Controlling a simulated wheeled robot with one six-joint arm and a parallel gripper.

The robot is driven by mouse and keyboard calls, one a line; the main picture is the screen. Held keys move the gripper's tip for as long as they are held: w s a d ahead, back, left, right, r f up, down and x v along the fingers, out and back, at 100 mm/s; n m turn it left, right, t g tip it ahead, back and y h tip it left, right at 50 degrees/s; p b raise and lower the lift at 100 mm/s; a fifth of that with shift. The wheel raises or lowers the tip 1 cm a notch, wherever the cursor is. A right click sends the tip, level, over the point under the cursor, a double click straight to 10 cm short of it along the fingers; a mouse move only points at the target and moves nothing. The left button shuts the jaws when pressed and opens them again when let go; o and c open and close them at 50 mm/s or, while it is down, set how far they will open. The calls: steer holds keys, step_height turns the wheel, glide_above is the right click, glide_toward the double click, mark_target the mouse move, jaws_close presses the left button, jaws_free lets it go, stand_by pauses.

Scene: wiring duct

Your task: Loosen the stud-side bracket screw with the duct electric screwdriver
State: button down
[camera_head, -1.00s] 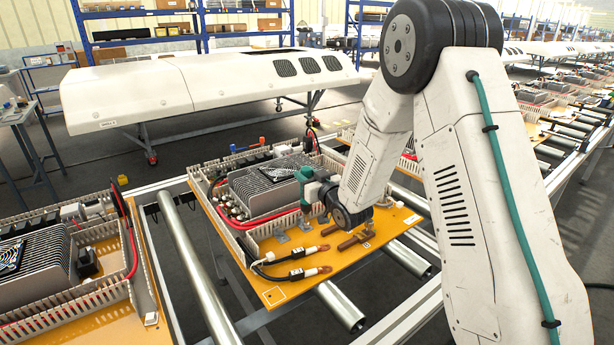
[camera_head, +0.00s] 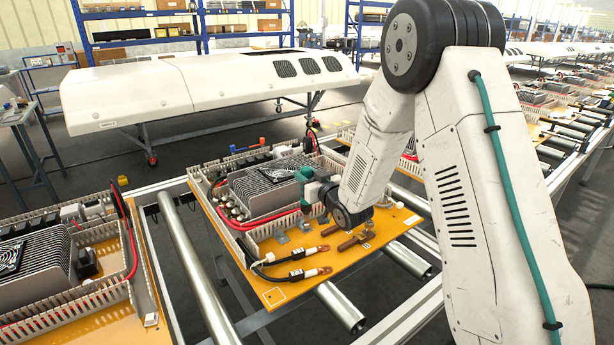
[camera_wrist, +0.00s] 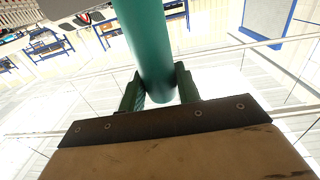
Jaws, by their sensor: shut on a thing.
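My gripper (camera_wrist: 158,92) is shut on the green body of the electric screwdriver (camera_wrist: 150,45), which stands between the two jaws in the wrist view. In the head view the green screwdriver (camera_head: 306,178) shows just left of my wrist, over the orange board (camera_head: 275,294) beside the finned unit. The screwdriver's tip, the stud-side bracket and its screw cannot be made out; the tool and my arm cover that area.
The finned grey unit (camera_head: 268,184) and slotted white duct walls (camera_head: 222,228) stand close around the tool. Two black cables with copper lugs (camera_head: 318,271) and brown bars (camera_head: 352,241) lie in front. Metal rollers (camera_head: 340,306) carry the board.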

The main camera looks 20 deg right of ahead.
steer(key=shift+s+f, duration=0.1)
steer(key=shift+f, duration=0.15)
steer(key=shift+r, duration=3.25)
steer(key=shift+a, duration=0.1)
